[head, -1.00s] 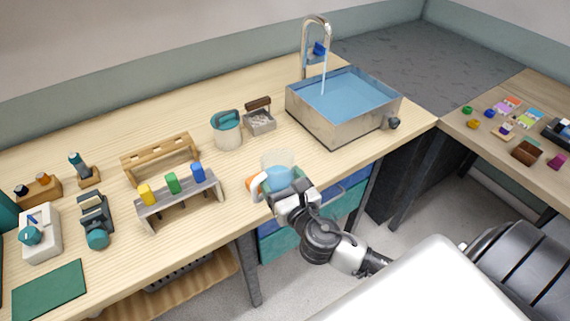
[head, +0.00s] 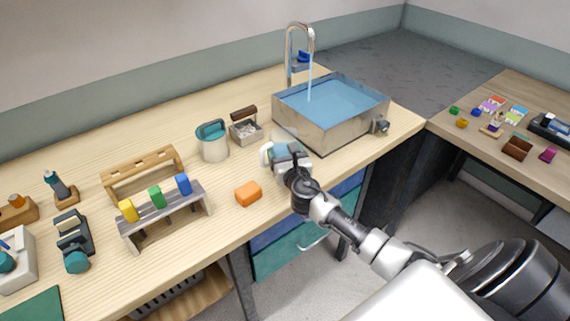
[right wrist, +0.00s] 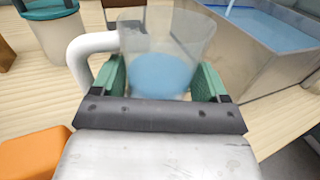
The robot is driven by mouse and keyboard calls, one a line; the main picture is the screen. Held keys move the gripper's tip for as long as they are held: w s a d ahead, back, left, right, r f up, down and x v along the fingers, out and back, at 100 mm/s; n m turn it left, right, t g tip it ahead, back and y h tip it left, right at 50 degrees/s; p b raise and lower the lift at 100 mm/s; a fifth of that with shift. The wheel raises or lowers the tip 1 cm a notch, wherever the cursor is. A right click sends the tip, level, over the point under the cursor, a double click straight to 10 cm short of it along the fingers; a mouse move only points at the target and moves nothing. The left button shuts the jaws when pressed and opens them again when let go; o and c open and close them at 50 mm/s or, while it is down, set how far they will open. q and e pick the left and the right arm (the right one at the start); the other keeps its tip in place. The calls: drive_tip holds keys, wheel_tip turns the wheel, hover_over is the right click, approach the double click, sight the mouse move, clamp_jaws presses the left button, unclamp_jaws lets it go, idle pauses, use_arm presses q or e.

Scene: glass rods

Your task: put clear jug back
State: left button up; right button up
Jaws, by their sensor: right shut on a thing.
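The clear jug (right wrist: 165,40) has a white handle and blue liquid inside. My right gripper (right wrist: 165,85) is shut on it, with green finger pads on both sides of its body. In the head view, my right gripper (head: 287,158) and the jug (head: 284,136) are at the front left corner of the sink, and the gripper hides most of the jug. I cannot tell whether the jug touches the counter. My left gripper is not in view.
The metal sink (head: 300,118) holds water under a running tap (head: 290,55). An orange block (head: 248,194) lies left of the gripper. A teal-lidded pot (head: 212,142) and a small grey box (head: 245,131) stand behind. A rack (head: 165,220) holds coloured pieces further left.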

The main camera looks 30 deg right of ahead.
drive_tip(key=shift+f+b, duration=0.4)
drive_tip(key=shift+f, duration=1)
drive_tip(key=o, duration=1)
drive_tip(key=shift+f, duration=0.1)
drive_tip(key=shift+o, duration=0.2)
drive_tip(key=v, duration=1.2)
drive_tip(key=shift+r, duration=0.2)
